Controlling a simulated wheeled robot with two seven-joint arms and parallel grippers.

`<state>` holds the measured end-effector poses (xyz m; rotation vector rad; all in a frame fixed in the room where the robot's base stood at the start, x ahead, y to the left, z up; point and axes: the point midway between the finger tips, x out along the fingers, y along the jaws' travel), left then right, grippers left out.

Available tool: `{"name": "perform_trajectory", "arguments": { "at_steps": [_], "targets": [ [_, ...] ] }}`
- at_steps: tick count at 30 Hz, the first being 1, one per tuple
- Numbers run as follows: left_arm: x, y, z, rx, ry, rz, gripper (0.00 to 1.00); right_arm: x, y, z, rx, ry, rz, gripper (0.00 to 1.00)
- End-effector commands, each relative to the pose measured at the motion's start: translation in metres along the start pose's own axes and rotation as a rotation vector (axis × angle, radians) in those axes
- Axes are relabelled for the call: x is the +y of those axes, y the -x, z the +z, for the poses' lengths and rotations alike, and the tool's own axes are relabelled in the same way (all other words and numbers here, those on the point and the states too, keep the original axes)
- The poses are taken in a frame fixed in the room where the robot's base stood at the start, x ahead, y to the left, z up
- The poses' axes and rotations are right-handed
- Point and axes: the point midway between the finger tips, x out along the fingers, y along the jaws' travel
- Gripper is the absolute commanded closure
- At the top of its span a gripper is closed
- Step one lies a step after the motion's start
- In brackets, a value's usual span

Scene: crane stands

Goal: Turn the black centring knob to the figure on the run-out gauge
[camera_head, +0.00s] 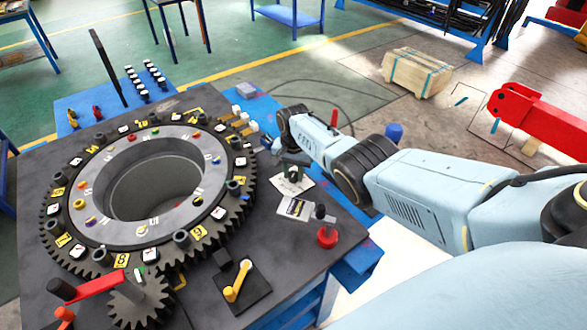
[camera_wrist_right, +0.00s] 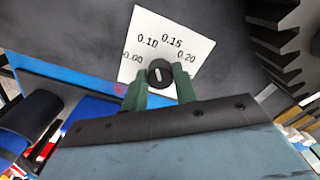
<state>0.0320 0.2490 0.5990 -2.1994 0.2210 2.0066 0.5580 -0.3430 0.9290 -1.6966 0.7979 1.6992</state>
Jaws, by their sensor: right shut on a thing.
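The black centring knob (camera_wrist_right: 160,73) shows in the right wrist view with a white line on its top. It stands at the lower edge of a white scale card (camera_wrist_right: 150,22) with the figures 0.00, 0.10, 0.15 and 0.20. The white line looks nearly upright, roughly between 0.10 and 0.15. My right gripper (camera_wrist_right: 161,92) is shut on the knob, one green finger on each side. In the head view my right gripper (camera_head: 291,172) is over the same card (camera_head: 288,188). I cannot pick out a readable run-out gauge. My left gripper is not in view.
A large toothed ring (camera_head: 75,238) with numbered yellow and white tags fills the table's left. A printed card (camera_head: 296,208), a red-based black post (camera_head: 327,238) and a yellow lever on a black plate (camera_head: 238,280) stand near the knob. A red-handled crank (camera_head: 95,284) is in front.

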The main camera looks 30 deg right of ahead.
Motion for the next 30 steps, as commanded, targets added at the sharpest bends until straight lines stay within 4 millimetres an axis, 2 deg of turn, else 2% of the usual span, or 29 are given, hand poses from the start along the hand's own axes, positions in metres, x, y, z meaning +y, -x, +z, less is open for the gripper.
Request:
{"name": "perform_trajectory", "arguments": {
  "at_steps": [15, 22, 30],
  "targets": [
    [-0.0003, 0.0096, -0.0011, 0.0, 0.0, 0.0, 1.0, -0.0004, 0.0015, -0.0013, 0.003, -0.439, -0.002, 0.94],
    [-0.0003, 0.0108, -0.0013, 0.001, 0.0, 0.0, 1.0, -0.0004, 0.0013, -0.0015, 0.004, -0.554, -0.002, 0.94],
    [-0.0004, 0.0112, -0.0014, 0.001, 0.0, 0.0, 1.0, 0.0, 0.0011, -0.0018, 0.005, -0.61, -0.002, 0.94]
  ]
}}
